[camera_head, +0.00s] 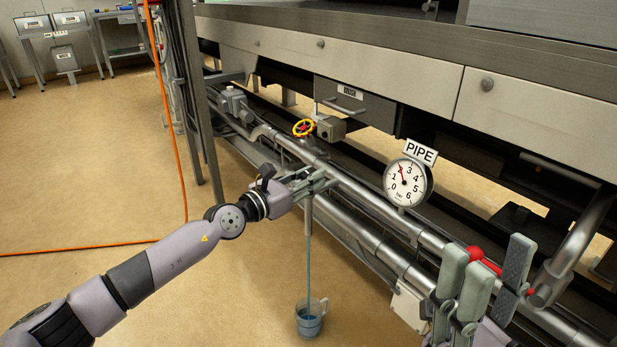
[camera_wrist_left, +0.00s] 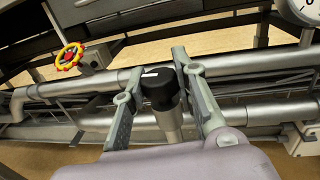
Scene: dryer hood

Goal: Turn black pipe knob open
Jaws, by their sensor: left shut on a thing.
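The black pipe knob (camera_wrist_left: 160,87) sits on a short metal stub of the pipe in the left wrist view. My left gripper (camera_head: 322,180) is at the pipe in the head view. In the left wrist view its two fingers (camera_wrist_left: 158,80) stand on either side of the knob, shut on it. The head view hides most of the knob behind the fingers. A thin blue stream (camera_head: 308,255) falls from a spout below my left gripper into a clear cup (camera_head: 311,320) on the floor. My right gripper (camera_head: 490,280) has its fingers apart near a red handle (camera_head: 483,261) at the lower right.
A round gauge (camera_head: 405,183) under a "PIPE" sign (camera_head: 420,153) stands on the pipe, its needle near 2. A yellow-red valve wheel (camera_head: 304,128) is further back. Grey machine panels overhang the pipes. An orange hose (camera_head: 172,120) hangs at left; open floor lies there.

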